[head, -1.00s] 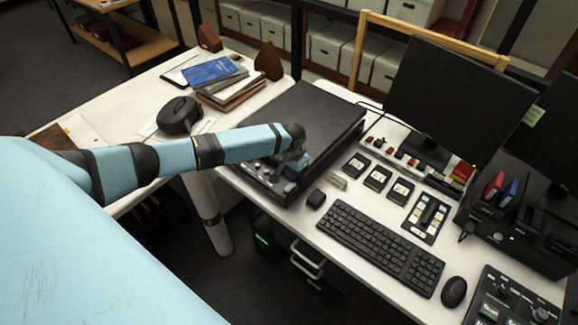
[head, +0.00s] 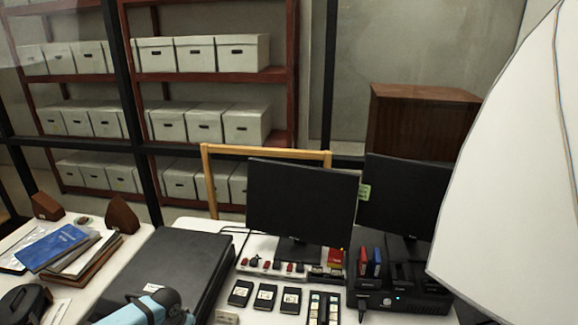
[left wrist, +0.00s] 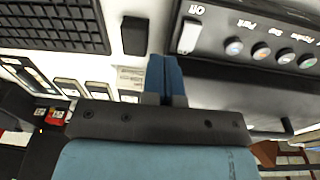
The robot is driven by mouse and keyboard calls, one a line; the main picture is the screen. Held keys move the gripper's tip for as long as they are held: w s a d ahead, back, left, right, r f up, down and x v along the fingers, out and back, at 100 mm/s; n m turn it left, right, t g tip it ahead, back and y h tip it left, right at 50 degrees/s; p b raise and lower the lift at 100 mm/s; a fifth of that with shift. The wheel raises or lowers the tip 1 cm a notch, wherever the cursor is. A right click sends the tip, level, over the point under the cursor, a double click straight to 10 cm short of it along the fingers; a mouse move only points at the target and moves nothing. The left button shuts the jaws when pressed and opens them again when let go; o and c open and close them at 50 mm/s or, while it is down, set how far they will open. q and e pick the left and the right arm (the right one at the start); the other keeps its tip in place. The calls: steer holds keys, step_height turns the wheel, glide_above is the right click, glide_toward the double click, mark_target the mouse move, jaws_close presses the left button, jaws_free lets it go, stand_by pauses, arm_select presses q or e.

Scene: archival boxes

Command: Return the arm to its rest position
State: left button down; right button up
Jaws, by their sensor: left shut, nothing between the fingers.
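My left arm (head: 146,310) shows only as a short light-blue and black piece at the bottom edge of the head view, in front of the flat black case (head: 172,262). The rest of the arm is out of that view. In the left wrist view my left gripper (left wrist: 165,80) has its two blue fingers together, with nothing between them. The fingertips show beside a black panel (left wrist: 250,45) with a switch marked Off and several round buttons. I cannot tell whether they touch it. My right gripper is in neither view.
Two monitors (head: 300,205) and a black unit (head: 400,300) stand on the white desk. Books (head: 55,245) lie at left. The keyboard (left wrist: 55,20) shows in the left wrist view. Shelves of boxes (head: 205,125) stand behind. A large pale surface (head: 520,170) covers the right side.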

arm_select(q)
steer(key=s+d+f+m+t+h, duration=0.1)
steer(key=s+d+f+t+h, duration=0.1)
steer(key=s+d, duration=0.55)
steer(key=s+d+f+m+t+h, duration=0.1)
steer(key=s+d+f+t+h, duration=0.15)
steer(key=s+d, duration=0.45)
steer(key=s+a+r+t+y, duration=0.1)
steer(key=s+r+t+y, duration=0.1)
steer(key=s+r+t, duration=0.4)
steer(key=s+r, duration=0.1)
steer(key=s, duration=0.4)
steer(key=shift+a+r+n, duration=0.15)
steer(key=shift+r+n, duration=0.05)
steer(key=shift+n, duration=0.1)
